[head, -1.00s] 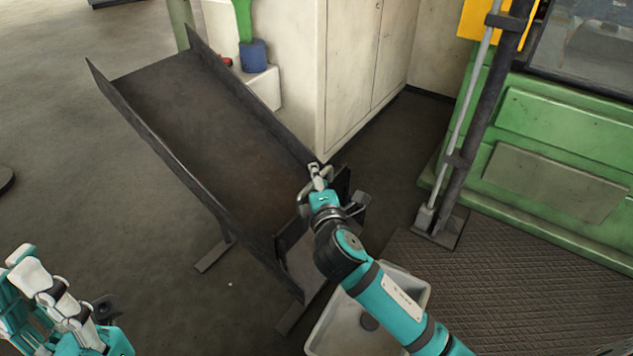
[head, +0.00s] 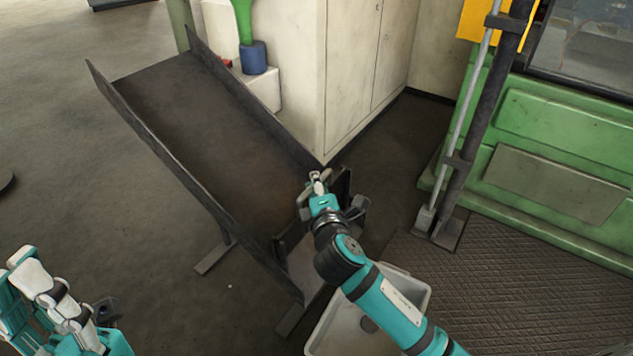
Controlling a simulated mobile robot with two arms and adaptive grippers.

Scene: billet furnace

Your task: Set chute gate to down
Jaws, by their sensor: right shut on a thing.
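The chute (head: 205,110) is a dark, sloping metal trough that runs from the upper left down to the middle of the head view. The chute gate (head: 292,238) is a dark plate across its lower end, partly hidden by my right arm. My right gripper (head: 317,182) is at the top of the gate, shut on the gate's handle (head: 304,197).
A pale bin (head: 335,325) stands on the floor under the chute's lower end. A cream cabinet (head: 350,75) stands behind the chute. A green machine (head: 560,130) with a dark post (head: 470,140) is at the right. The floor left of the chute is clear.

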